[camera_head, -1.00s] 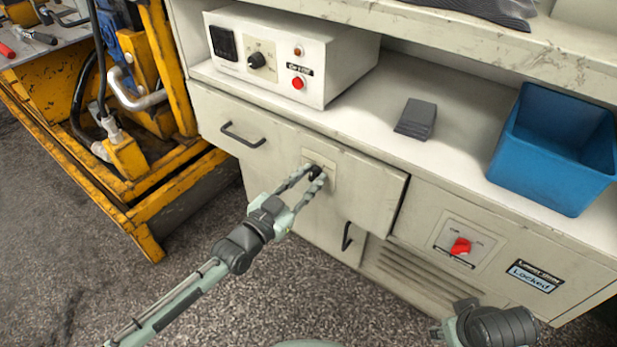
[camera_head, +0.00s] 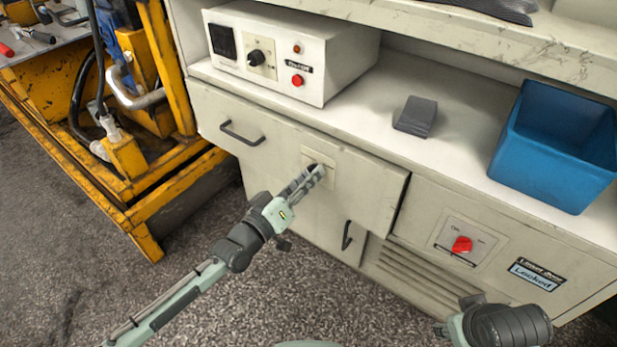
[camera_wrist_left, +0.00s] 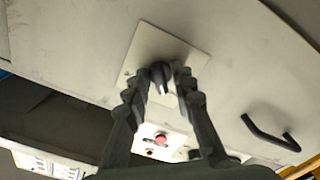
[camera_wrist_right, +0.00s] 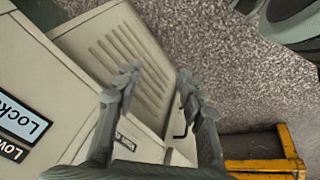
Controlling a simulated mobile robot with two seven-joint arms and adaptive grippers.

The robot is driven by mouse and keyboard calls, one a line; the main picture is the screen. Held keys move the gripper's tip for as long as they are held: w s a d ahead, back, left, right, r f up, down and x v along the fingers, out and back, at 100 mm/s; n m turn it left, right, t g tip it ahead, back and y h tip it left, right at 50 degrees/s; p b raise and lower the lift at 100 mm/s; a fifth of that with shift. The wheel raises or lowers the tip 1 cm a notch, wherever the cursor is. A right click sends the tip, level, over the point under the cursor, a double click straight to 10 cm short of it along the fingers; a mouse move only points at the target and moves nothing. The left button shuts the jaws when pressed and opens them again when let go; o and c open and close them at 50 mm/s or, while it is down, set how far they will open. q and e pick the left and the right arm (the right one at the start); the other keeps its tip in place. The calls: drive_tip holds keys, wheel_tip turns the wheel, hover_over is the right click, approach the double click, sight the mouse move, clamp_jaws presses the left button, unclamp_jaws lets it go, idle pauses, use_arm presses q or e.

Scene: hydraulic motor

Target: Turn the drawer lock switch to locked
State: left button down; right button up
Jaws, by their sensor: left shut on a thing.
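The drawer lock switch (camera_wrist_left: 161,75) is a black knob on a pale square plate, seen in the left wrist view. The plate (camera_head: 331,178) sits on the cream drawer front (camera_head: 375,190) in the head view, where the fingers mostly hide the knob. My left gripper (camera_head: 318,170) is at the plate, its fingers on both sides of the knob and shut on it.
A red switch (camera_head: 462,244) and a label reading "Locked" (camera_head: 537,274) are on the panel at right. A control box (camera_head: 285,50), a dark grey block (camera_head: 416,117) and a blue bin (camera_head: 545,150) stand on the counter. A yellow machine frame (camera_head: 165,190) is at left.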

use_arm(q)
drive_tip(key=shift+n, duration=0.6)
use_arm(e)
drive_tip(key=shift+s+r, duration=0.2)
drive_tip(key=shift+s, duration=0.1)
drive_tip(key=shift+r, duration=0.15)
use_arm(q)
drive_tip(key=c, duration=1.6)
unclamp_jaws()
use_arm(e)
drive_tip(key=shift+w, duration=0.2)
use_arm(q)
drive_tip(key=v, duration=1.2)
use_arm(e)
drive_tip(key=shift+s, duration=0.15)
